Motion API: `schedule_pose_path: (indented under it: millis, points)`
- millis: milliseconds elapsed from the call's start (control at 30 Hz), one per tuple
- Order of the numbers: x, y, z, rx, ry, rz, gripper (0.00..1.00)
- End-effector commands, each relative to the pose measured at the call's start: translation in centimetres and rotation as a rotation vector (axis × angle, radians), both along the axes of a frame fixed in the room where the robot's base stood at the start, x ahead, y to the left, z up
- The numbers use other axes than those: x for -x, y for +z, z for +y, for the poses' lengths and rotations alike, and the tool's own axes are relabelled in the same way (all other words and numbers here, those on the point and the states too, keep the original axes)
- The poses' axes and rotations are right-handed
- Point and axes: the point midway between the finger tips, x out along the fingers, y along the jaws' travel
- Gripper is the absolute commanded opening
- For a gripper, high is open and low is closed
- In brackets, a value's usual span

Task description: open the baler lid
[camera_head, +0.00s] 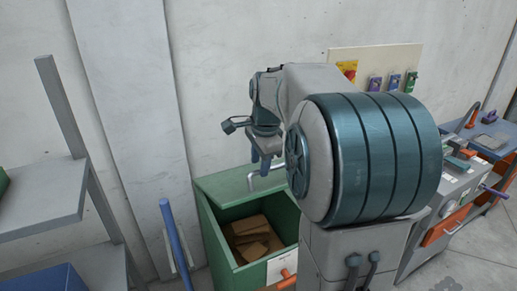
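The baler is a green box (222,243) in the lower middle, with its front opening showing brown cardboard pieces (252,240) inside. Its green lid panel (232,184) is at the back of the box top, tilted up behind the opening. A pale bent handle (266,177) is on the lid panel. My gripper (266,163) points down just above and behind the handle. Whether it touches the handle, and how far apart its fingers are, I cannot tell. The right end of the lid and box is hidden behind my arm.
A blue post (174,245) stands left of the baler, and grey shelves (40,215) are at the far left. A concrete wall (225,60) is behind. A white label and an orange handle (286,279) are on the baler's front. A bench (455,205) with tools is right.

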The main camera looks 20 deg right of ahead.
Motion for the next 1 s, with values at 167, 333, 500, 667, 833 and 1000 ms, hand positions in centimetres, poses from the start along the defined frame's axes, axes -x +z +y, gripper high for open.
schedule_pose_path:
  millis: [167,333,500,667,833,1000]
  points:
    - [-0.4,1.6,0.1,0.001,0.002,-0.004,0.36]
    - [-0.7,2.7,0.1,0.000,0.002,-0.003,0.36]
    - [-1.1,3.8,0.1,0.000,0.002,-0.002,0.36]
    - [-1.4,4.9,0.1,0.001,0.002,-0.002,0.36]
    - [-1.7,5.8,0.1,0.001,0.002,-0.003,0.36]
    - [-2.0,6.9,0.1,0.001,0.002,-0.002,0.36]
